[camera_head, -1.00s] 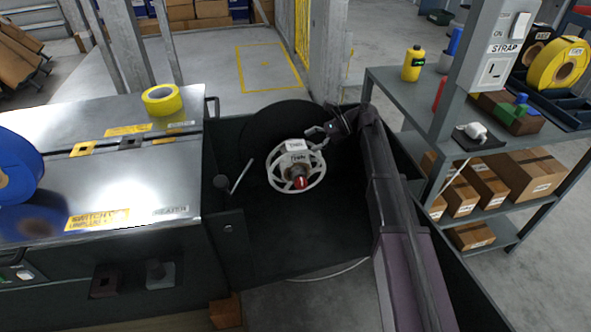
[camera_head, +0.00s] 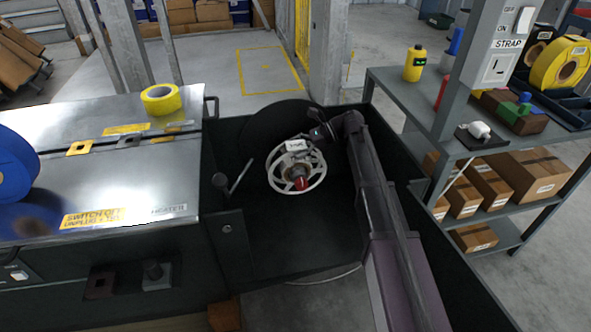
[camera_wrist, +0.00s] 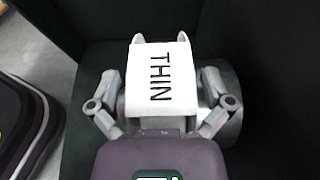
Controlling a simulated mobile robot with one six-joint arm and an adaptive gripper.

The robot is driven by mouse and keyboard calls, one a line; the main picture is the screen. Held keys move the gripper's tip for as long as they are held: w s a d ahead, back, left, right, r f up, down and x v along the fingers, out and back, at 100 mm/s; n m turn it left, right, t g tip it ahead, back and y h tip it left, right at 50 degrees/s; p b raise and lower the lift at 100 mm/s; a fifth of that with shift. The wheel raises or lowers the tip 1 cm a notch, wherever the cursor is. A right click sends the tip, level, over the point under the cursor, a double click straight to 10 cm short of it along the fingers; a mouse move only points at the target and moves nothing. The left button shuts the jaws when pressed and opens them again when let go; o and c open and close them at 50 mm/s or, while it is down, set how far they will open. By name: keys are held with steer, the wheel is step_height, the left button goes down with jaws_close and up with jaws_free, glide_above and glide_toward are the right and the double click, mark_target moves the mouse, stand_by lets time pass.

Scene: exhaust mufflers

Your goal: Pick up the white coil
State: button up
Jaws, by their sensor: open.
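A white spoked coil (camera_head: 273,176) with a red hub end stands in a dark open bay in the head view. A white block marked THIN (camera_wrist: 160,85) is at its top. My gripper (camera_head: 306,143) is at the top of the coil, by this block. In the wrist view the fingers of my gripper (camera_wrist: 162,84) are spread on either side of the block, with gaps showing beside it. Most of the coil is hidden in the wrist view. A grey metal cylinder lies behind the right finger there.
A metal-topped machine (camera_head: 60,135) with a yellow tape roll (camera_head: 161,99) is at left. A grey shelf (camera_head: 400,95) with bottles and boxes is at right. A small rod handle (camera_head: 240,177) rises left of the coil.

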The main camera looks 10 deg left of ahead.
steer(key=c, duration=1.3)
steer(key=shift+o, duration=0.2)
steer(key=shift+r, duration=0.2)
steer(key=shift+r+p, duration=0.2)
steer(key=shift+p, duration=0.2)
steer(key=shift+s+d+f, duration=0.1)
steer(key=shift+s+d, duration=0.05)
steer(key=shift+s, duration=0.2)
steer(key=s+d, duration=0.3)
steer(key=s, duration=0.4)
steer(key=s+d, duration=0.4)
steer(key=s, duration=0.4)
steer(key=shift+s+d, duration=0.25)
